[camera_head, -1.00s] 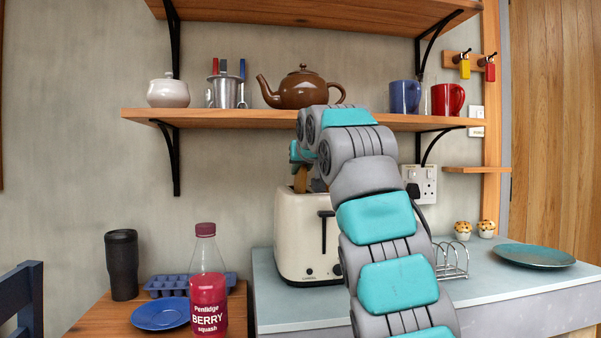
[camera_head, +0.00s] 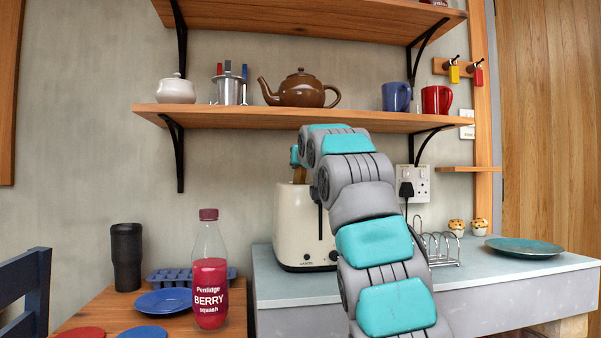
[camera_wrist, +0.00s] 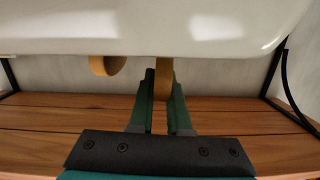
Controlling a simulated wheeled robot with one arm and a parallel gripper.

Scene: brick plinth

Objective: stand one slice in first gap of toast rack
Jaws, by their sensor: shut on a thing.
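The cream toaster (camera_head: 300,228) stands on the pale worktop. My gripper (camera_head: 298,160) is above it, largely hidden by my arm. In the wrist view my gripper (camera_wrist: 161,88) is shut on a brown bread slice (camera_wrist: 165,82), with the toaster (camera_wrist: 160,28) right beyond it. The slice also shows as a small brown patch over the toaster top in the head view (camera_head: 300,175). I cannot tell whether its lower part is still in the slot. A second slice (camera_wrist: 104,66) shows at the toaster, left of my fingers. The wire toast rack (camera_head: 444,250) stands right of my arm, partly hidden by it.
A shelf (camera_head: 300,117) with a teapot (camera_head: 300,90) and mugs runs above. A squash bottle (camera_head: 210,280), a cup (camera_head: 127,257) and a blue plate (camera_head: 164,301) are on the left table.

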